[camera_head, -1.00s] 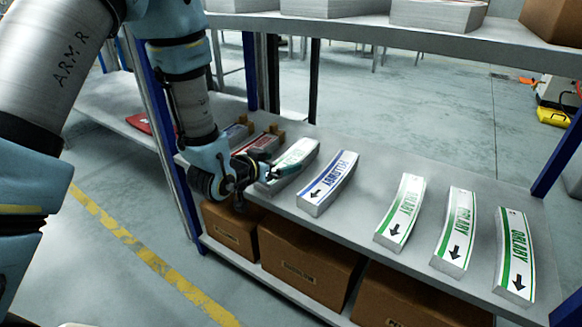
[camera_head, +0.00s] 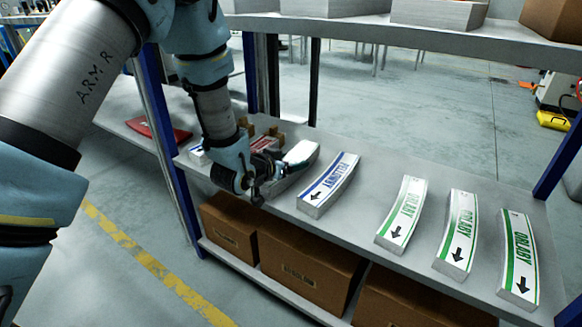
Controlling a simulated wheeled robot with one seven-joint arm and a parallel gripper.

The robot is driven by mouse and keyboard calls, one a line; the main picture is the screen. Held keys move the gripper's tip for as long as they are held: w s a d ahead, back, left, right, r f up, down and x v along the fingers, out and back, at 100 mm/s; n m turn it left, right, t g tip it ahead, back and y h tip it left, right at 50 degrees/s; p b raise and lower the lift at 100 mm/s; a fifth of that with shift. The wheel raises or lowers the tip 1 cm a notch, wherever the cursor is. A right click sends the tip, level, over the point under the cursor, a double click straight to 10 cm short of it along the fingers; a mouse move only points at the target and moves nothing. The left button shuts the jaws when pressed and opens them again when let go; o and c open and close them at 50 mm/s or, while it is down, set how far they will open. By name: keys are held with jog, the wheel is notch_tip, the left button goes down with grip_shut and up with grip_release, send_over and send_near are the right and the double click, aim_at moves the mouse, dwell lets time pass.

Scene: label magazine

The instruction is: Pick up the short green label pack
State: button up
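A white pack with faint green marks (camera_head: 302,152) lies on the shelf at the left of the row of packs. My gripper (camera_head: 284,170) is low over its near part and hides much of it. Whether the fingers are open, or touch the pack, I cannot tell. Three more green-lettered packs lie to the right: one (camera_head: 403,212), a middle one (camera_head: 457,230) and a far right one (camera_head: 518,255). Which green pack is the short one is not clear from this view.
A blue-lettered pack (camera_head: 328,185) lies just right of my gripper. Red packs (camera_head: 266,143) lie behind it on the left. The shelf (camera_head: 375,180) has bare room between packs. Cardboard boxes (camera_head: 310,255) stand below. A blue post (camera_head: 165,125) rises at left.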

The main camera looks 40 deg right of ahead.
grip_shut()
dwell(0.4)
jog(key=shift+r, duration=0.15)
